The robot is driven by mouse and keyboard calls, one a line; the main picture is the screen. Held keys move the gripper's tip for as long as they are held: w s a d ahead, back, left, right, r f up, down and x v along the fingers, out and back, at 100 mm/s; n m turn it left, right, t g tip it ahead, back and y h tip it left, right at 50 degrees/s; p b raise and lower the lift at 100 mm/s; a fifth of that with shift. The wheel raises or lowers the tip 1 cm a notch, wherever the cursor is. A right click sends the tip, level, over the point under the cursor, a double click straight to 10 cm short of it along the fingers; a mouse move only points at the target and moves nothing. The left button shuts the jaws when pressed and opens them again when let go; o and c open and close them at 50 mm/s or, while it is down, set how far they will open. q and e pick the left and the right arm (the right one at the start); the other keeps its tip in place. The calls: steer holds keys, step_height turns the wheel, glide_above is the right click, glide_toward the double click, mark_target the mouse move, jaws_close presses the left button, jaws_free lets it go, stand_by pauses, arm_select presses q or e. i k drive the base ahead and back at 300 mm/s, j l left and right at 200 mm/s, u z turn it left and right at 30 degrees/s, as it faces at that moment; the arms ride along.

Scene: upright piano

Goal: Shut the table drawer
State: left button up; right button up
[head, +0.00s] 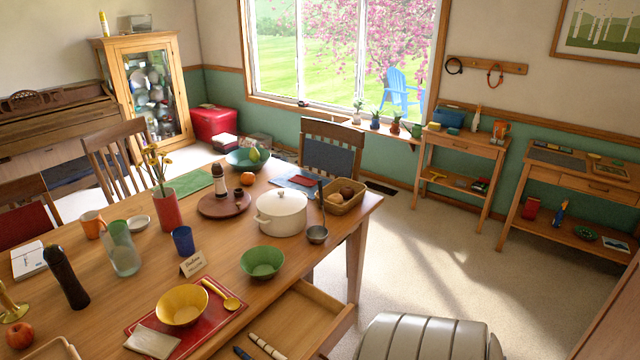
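The wooden table (345,215) fills the left and middle of the head view. Its drawer (306,314) is pulled open from the near right side, at the bottom centre. The drawer's inside shows pale wood. A cream stick with dark bands (266,346) and a dark blue item (243,352) lie in it. The lower part of the drawer is cut off by the picture edge. Neither of my grippers is in view.
A red tray with a yellow bowl (183,305) and a green bowl (262,263) stand on the tabletop near the drawer. A large grey ribbed shape shows at bottom right; I cannot tell whether it is mine.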

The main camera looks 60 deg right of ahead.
mark_target(305, 322)
steer(key=z, duration=1.9)
